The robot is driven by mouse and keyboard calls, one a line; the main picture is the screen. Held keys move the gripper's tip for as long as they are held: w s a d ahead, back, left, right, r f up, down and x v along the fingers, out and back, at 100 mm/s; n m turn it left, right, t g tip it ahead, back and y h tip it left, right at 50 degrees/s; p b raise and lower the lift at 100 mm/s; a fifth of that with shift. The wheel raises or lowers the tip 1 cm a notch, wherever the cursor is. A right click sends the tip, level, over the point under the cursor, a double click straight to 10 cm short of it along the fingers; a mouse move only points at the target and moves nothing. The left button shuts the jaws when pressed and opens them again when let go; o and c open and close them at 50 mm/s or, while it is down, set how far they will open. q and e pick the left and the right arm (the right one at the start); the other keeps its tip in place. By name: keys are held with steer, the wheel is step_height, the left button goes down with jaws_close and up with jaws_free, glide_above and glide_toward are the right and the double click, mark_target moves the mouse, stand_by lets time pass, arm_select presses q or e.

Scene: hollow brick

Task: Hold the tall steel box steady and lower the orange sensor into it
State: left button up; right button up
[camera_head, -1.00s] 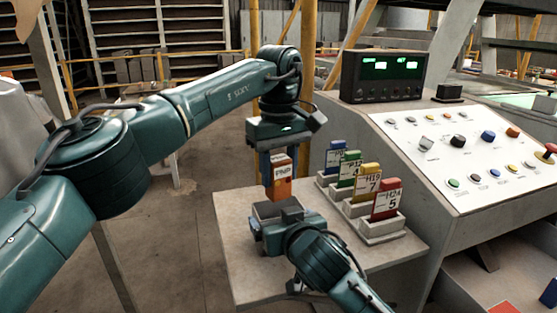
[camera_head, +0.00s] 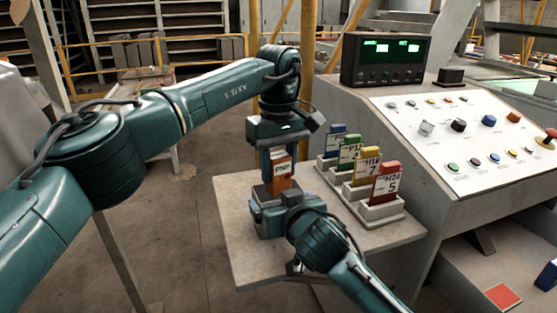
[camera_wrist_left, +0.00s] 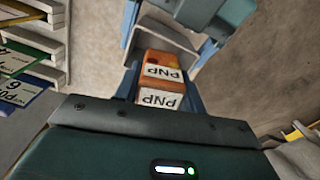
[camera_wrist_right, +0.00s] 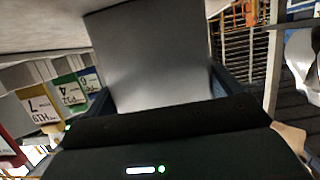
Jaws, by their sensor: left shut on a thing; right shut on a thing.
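The orange sensor (camera_head: 280,172) has a white label reading PNP. My left gripper (camera_head: 279,157) is shut on it from above and holds it upright at the mouth of the steel box (camera_head: 261,196). In the left wrist view the sensor (camera_wrist_left: 161,75) is between the fingers, with the open box (camera_wrist_left: 168,35) beyond it. Its lower end overlaps the box rim, so I cannot tell how deep it sits. My right gripper (camera_head: 277,207) is shut on the box from the near side. In the right wrist view the box's grey wall (camera_wrist_right: 150,60) fills the space between the fingers.
A row of holders with blue, green, yellow and red tagged cards (camera_head: 384,184) stands on the table (camera_head: 235,225) close to the right of both grippers. A console with buttons (camera_head: 470,135) and a green-lit display (camera_head: 383,62) is further right. The left part of the table is bare.

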arm_select(q)
steer(key=shift+f, duration=3.7)
steer(key=o, duration=1.1)
steer(key=shift+r, duration=6)
arm_select(e)
steer(key=o, duration=0.9)
steer(key=shift+o, duration=0.2)
